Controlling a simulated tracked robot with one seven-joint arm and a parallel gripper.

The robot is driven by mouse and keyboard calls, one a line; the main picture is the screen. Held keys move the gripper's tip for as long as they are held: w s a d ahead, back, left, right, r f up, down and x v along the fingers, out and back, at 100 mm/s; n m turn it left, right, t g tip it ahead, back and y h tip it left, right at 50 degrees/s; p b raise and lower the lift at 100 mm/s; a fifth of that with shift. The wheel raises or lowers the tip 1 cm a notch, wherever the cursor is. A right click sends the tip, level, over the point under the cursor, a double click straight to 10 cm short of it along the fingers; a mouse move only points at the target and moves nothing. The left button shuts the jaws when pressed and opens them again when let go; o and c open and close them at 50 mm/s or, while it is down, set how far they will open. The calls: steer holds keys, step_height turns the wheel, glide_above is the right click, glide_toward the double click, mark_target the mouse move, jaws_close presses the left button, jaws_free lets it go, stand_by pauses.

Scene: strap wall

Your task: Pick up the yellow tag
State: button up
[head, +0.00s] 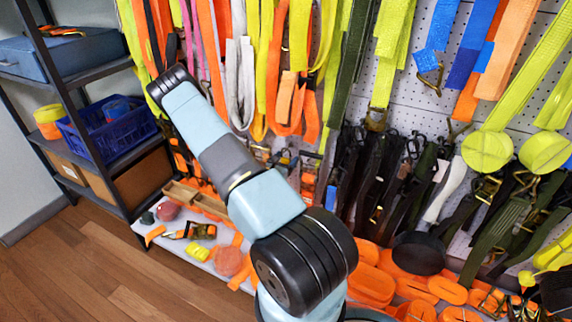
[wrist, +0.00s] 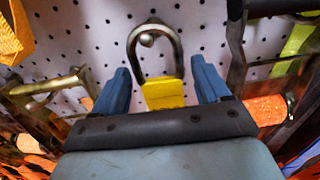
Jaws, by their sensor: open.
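In the wrist view, the yellow tag (wrist: 165,94) hangs below a curved metal shackle (wrist: 178,48) in front of the white pegboard. My gripper (wrist: 160,67) is open, with one blue finger on each side of the tag. A gap shows between the tag and each finger. The tag's lower edge is hidden behind the dark gripper body. In the head view my arm reaches up and left to the hanging straps, and I cannot make out the tag there.
A brass-coloured metal fitting (wrist: 48,86) is left of my gripper, and an orange roll (wrist: 266,110) is to its right. Hanging straps (head: 300,40) crowd the wall. A dark shelf (head: 105,75) with a blue crate (head: 125,142) stands left. Wooden floor (head: 60,265) is clear at lower left.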

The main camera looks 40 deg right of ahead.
steer(key=shift+w+d, duration=0.25)
steer(key=shift+d, duration=0.4)
steer(key=c, duration=1)
steer(key=shift+r, duration=0.55)
step_height(320, 180, up, 2)
steer(key=shift+r, duration=0.15)
steer(key=v, duration=1.8)
